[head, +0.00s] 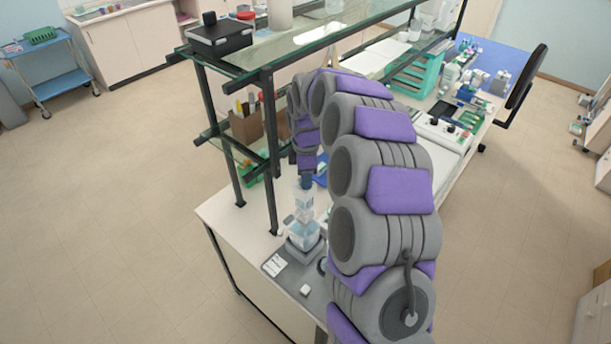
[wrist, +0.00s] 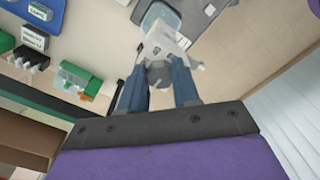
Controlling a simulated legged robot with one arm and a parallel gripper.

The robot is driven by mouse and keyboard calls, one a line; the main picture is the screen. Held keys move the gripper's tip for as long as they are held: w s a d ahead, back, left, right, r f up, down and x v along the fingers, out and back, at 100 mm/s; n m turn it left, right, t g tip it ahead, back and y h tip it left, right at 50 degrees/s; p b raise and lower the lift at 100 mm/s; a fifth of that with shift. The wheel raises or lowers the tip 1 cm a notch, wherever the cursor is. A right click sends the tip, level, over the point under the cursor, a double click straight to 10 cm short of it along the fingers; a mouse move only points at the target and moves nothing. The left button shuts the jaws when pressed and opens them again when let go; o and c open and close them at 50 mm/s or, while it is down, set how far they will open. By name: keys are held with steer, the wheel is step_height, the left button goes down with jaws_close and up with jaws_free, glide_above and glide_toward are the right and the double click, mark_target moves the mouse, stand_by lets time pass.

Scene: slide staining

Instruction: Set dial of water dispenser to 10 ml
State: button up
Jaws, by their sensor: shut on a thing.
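The water dispenser (head: 304,232) stands upright near the front corner of the bench, a clear bottle with a pale translucent upper part. My gripper (head: 306,183) points down at its top. In the wrist view, my two blue fingers sit either side of a grey knob-like part (wrist: 158,72) at the top of the dispenser (wrist: 166,42), and the gripper is shut on it. I cannot read any dial marking or volume setting; the fingers and the small picture hide it.
A glass shelf rack (head: 270,150) with dark posts stands close behind and left of the dispenser. A white card (head: 274,264) and a small white block (head: 305,290) lie on the grey mat. A black box (head: 220,38) sits on the upper shelf.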

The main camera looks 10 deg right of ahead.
steer(key=o, duration=1.1)
steer(key=shift+c, duration=0.2)
steer(key=shift+r, duration=0.15)
step_height(320, 180, up, 17)
steer(key=b, duration=0.1)
steer(key=shift+b, duration=0.35)
steer(key=shift+a, duration=0.1)
steer(key=s+f+m+b, duration=0.5)
steer(key=s+f, duration=0.4)
steer(key=s, duration=0.5)
steer(key=s+f+m+g+b, duration=0.1)
steer(key=s+f+m+b, duration=0.5)
steer(key=s, duration=0.8)
steer(key=s+f+m+b, duration=0.5)
steer(key=s+f+b, duration=0.2)
steer(key=s+f, duration=0.5)
steer(key=shift+s+a+f+g, duration=0.2)
steer(key=shift+s+g, duration=0.2)
steer(key=shift+s, duration=0.7)
